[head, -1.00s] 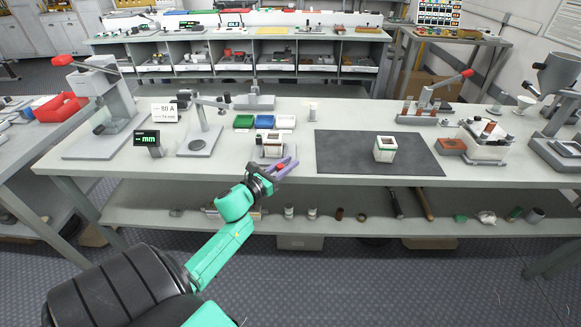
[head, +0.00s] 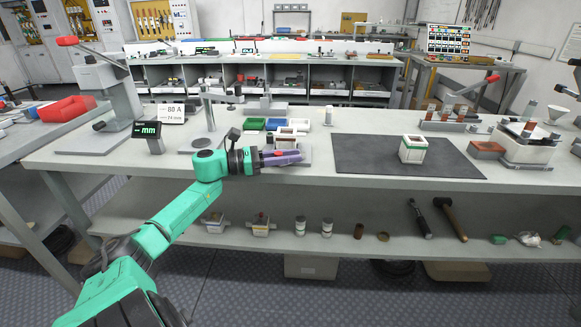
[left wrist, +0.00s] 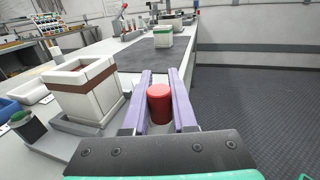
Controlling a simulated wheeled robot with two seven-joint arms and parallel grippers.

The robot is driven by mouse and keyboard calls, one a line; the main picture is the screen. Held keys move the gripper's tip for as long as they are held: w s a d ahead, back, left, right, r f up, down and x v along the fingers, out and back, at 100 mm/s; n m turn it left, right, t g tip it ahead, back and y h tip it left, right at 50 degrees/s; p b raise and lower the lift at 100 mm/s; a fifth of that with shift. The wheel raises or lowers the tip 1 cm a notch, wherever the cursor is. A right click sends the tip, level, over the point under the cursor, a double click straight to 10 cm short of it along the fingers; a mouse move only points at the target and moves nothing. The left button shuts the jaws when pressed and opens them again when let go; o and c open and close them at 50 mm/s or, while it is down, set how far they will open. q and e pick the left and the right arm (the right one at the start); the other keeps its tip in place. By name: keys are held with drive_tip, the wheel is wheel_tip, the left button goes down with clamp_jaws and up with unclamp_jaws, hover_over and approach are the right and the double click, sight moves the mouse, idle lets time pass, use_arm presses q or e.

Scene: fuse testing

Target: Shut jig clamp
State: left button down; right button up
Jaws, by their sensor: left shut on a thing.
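The jig (left wrist: 60,135) is a grey base on the bench. It holds a white open-topped box with a brown band (left wrist: 85,88), which also shows just behind my gripper in the head view (head: 286,137). My left gripper (left wrist: 160,95), with purple fingers, is at the jig's front side. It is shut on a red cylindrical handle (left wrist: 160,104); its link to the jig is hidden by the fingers. In the head view the left gripper (head: 298,156) points right along the bench's front edge. My right gripper is not in view.
A dark mat (head: 360,165) lies to the right, bearing a white box with a green band (head: 412,150). Green, blue and white trays (head: 276,124) stand behind the jig. A gauge display (head: 148,130) stands to the left. The bench between jig and mat is narrow but clear.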

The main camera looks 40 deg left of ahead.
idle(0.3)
use_arm(q)
drive_tip(key=c, duration=0.7)
unclamp_jaws()
drive_tip(key=b+v, duration=0.1)
drive_tip(key=v, duration=1.3)
drive_tip(key=shift+s+a, duration=0.2)
drive_tip(key=shift+a, duration=0.05)
